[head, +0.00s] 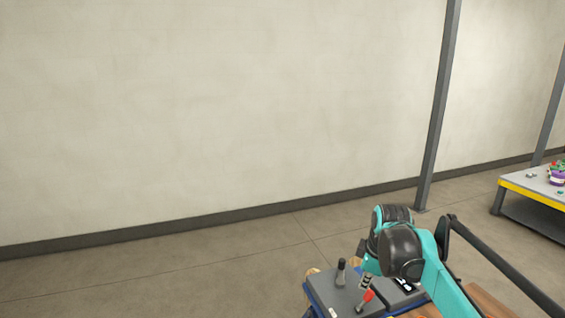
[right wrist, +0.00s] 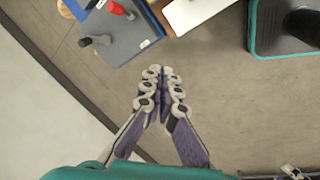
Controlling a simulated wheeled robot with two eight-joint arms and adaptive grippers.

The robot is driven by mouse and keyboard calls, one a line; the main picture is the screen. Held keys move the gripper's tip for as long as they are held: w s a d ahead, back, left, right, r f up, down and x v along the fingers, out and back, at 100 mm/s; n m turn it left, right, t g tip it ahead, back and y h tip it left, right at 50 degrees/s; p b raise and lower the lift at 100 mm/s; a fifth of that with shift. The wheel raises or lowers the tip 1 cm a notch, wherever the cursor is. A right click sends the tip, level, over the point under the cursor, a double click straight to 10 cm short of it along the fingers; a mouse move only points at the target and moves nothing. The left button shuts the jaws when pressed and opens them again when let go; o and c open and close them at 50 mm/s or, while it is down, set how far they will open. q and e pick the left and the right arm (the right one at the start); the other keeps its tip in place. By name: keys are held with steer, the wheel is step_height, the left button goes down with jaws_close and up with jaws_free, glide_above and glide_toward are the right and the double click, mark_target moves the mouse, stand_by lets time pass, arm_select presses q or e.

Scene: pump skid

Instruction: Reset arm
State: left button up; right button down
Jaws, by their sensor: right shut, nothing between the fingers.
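My right arm, teal with dark joints, reaches in from the lower right in the head view. My right gripper shows in the right wrist view (right wrist: 160,75), its purple-and-grey fingers together with nothing between them. Behind the fingertips in that view is bare floor. In the head view the gripper is small and mostly hidden by the arm's wrist. A blue-edged grey control box (head: 345,290) lies below it, with a black-knobbed lever (head: 341,268) and a red-handled lever (head: 367,297). Both levers also show at the top left of the right wrist view, apart from the fingers. My left gripper is out of view.
A pale wall (head: 200,110) with a dark baseboard runs behind. A grey post (head: 436,110) stands against it. A yellow-edged table (head: 515,186) with small coloured parts stands at the far right. Open floor (head: 150,275) lies to the left of the control box.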

steer(key=s+a+f+m+t+b, duration=0.2)
steer(key=s+f+m, duration=0.4)
steer(key=s, duration=0.6)
steer(key=s+a+f+m+t+b, duration=0.1)
steer(key=s+f+m, duration=0.5)
steer(key=s, duration=0.6)
steer(key=shift+a+f+t+b, duration=0.4)
steer(key=shift+a+f+b, duration=0.2)
steer(key=shift+f, duration=0.35)
